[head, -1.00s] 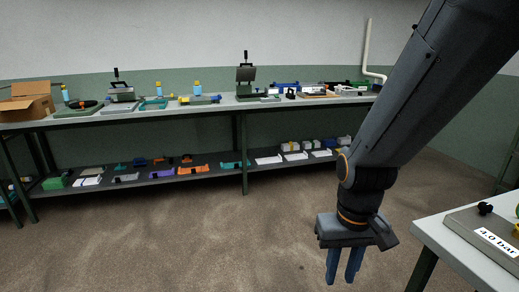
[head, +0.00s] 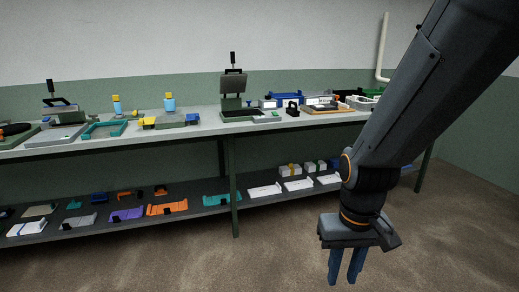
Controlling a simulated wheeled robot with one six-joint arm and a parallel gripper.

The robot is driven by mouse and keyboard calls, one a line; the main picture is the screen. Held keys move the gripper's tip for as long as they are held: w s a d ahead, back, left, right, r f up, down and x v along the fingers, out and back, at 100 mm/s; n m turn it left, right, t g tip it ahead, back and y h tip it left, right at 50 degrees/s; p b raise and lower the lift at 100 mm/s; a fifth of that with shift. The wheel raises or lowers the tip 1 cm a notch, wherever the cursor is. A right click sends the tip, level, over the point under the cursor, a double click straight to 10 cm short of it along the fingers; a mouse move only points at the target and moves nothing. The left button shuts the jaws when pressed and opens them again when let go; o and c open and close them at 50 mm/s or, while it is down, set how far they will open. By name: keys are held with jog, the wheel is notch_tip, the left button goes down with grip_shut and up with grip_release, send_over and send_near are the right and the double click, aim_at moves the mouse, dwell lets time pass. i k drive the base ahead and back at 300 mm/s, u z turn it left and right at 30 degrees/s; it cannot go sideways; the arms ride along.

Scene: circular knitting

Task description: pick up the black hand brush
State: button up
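My gripper (head: 346,265) hangs down at the lower right of the head view, over bare floor and in front of the bench. Its two blue fingers are apart with nothing between them. I cannot make out the black hand brush for certain. A small black object with an arched top (head: 292,109) stands on the bench top, right of the middle. It is too small to tell whether it is the brush. My gripper is well short of it and lower in the picture.
The long bench (head: 206,130) carries a dark press-like device (head: 233,88), a teal frame (head: 104,130), blue bottles with yellow caps and several trays. The lower shelf (head: 190,215) holds purple, orange and teal parts and white boxes. The floor in front is clear.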

aim_at(293, 112)
jog(key=u, duration=0.15)
jog(key=i, duration=3.1)
jog(key=u, duration=0.2)
